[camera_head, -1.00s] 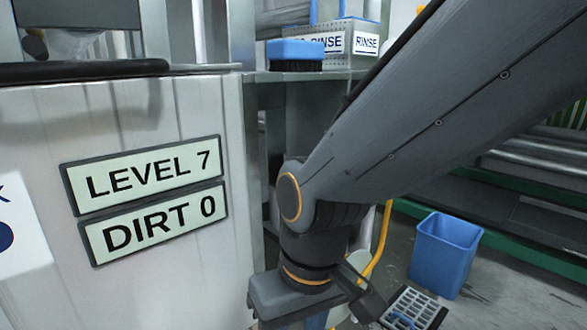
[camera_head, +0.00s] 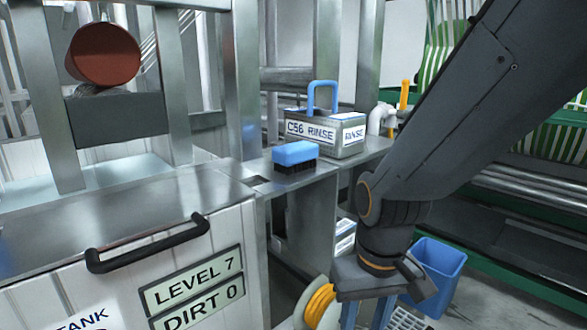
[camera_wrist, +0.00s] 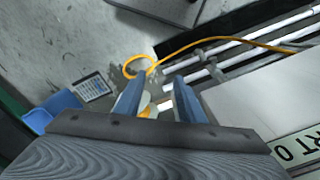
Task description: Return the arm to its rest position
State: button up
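My gripper (camera_wrist: 158,100) shows in the wrist view as two blue-grey fingers set apart, with nothing held between them. It points down toward the floor. In the head view my arm comes in from the upper right and bends downward at the wrist, beside the shelf and in front of the blue bin. The fingertips are cut off by the bottom edge of the head view.
A blue brush (camera_head: 295,155) and a C56 RINSE box (camera_head: 325,134) sit on the metal shelf left of my arm. The tank front has a dark handle (camera_head: 150,247). A blue bin (camera_head: 437,272) and yellow hose (camera_head: 319,304) are low down.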

jog(key=s+d+r+m+p, duration=0.2)
jog(key=d+r+p, duration=0.5)
jog(key=r+p, duration=0.1)
jog(key=shift+d+r+h+p, duration=0.25)
jog(key=shift+r+h+p, duration=0.1)
jog(key=shift+p, duration=0.4)
jog(key=shift+c, duration=0.6)
